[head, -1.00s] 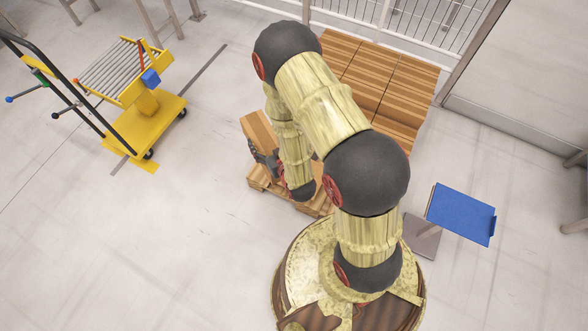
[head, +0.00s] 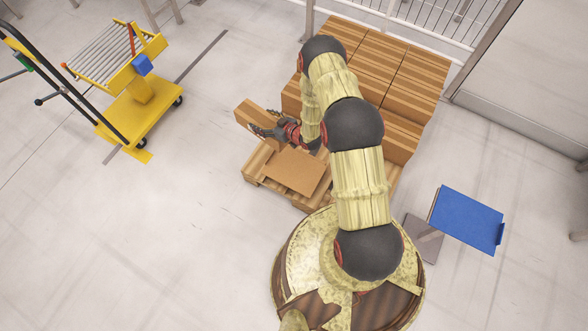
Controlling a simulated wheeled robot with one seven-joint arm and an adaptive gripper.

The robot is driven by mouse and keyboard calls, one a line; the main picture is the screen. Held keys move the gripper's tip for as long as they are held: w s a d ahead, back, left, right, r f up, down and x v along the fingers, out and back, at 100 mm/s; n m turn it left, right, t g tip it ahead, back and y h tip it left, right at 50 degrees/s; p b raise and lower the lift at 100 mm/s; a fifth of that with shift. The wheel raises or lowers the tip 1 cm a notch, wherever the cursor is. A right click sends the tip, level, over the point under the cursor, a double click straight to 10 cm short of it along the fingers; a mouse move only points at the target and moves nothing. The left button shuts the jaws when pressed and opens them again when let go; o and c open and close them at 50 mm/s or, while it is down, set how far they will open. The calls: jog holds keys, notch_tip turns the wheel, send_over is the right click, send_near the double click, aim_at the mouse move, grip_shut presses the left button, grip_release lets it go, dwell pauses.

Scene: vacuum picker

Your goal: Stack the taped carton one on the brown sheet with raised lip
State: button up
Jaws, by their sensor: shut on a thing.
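My gripper (head: 264,131) is shut on a brown carton (head: 250,115), which I take to be the taped one; no tape shows clearly at this size. The carton is tilted in the picture, and the gripper is at its lower right side. A flat brown sheet (head: 296,171) lies on the wooden pallet (head: 254,176), to the lower right of the carton. I cannot make out a raised lip on it. The carton appears to be beyond the sheet's far left side, apart from it. Its height over the pallet is hard to judge.
Several brown cartons (head: 395,62) are stacked at the back of the pallet, right behind my arm. A blue sheet (head: 467,219) lies on the right near a grey plate (head: 424,238). A yellow roller cart (head: 140,110) stands far left. Floor between cart and pallet is clear.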

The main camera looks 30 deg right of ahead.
jog(key=d+f+n+y+b, duration=0.2)
jog(key=d+f, duration=0.3)
jog(key=f, duration=0.6)
jog(key=shift+g, duration=0.5)
jog(key=shift+s+d+f+b, duration=0.5)
jog(key=shift+s+f+b, duration=0.6)
jog(key=shift+s+f, duration=1.1)
jog(key=shift+s+d+f+b, duration=0.55)
jog(key=shift+s+f+b, duration=0.55)
jog(key=shift+s+f, duration=1.05)
jog(key=shift+s+d+f+b, duration=0.5)
jog(key=shift+s+f+b, duration=0.6)
jog(key=shift+s+f, duration=1.1)
jog(key=shift+f, duration=0.1)
jog(key=o, duration=1.7)
